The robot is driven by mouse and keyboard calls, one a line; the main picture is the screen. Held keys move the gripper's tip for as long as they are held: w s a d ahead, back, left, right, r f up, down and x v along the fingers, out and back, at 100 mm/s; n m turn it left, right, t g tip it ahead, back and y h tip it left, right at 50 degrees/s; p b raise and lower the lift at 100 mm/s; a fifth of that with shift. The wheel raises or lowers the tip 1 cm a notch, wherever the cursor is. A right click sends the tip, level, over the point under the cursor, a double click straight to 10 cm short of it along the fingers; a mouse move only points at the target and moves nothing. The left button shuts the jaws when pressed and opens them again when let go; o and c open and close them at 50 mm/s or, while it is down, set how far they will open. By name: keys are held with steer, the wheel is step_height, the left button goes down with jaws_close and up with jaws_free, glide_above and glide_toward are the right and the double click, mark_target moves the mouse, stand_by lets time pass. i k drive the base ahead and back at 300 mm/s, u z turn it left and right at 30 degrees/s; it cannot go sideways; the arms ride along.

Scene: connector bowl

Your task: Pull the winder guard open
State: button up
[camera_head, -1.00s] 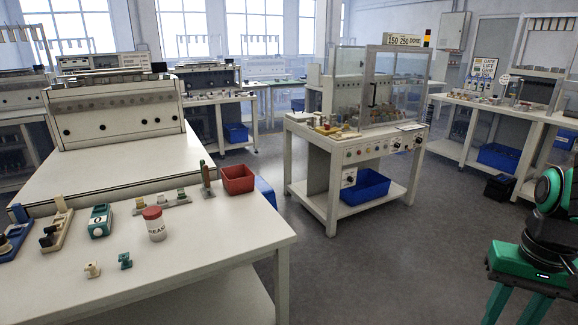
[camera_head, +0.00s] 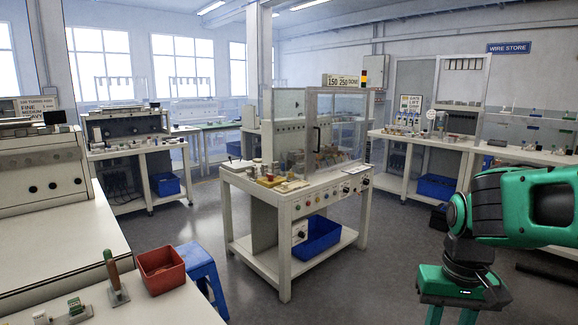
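The winder guard (camera_head: 337,122) is a clear-paneled enclosure in a grey frame on top of the winder bench (camera_head: 285,195) at mid-room. A black vertical handle (camera_head: 316,139) is on its front panel. The guard looks closed, though I cannot tell for certain through its clear panels. My gripper (camera_head: 450,318) hangs from my green and black arm at the lower right, well short of the bench. Its two green fingers are apart, with their tips cut off by the bottom edge. I see nothing between them.
A workbench with a red bin (camera_head: 161,270) fills the lower left, with a blue stool (camera_head: 203,272) beside it. A blue crate (camera_head: 316,238) sits on the winder bench's lower shelf. Open grey floor (camera_head: 372,285) lies between that bench and my arm. More benches line the right.

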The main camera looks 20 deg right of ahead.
mark_target(313, 95)
steer(key=z, duration=1.4)
steer(key=i, duration=3.1)
steer(key=u, duration=1.6)
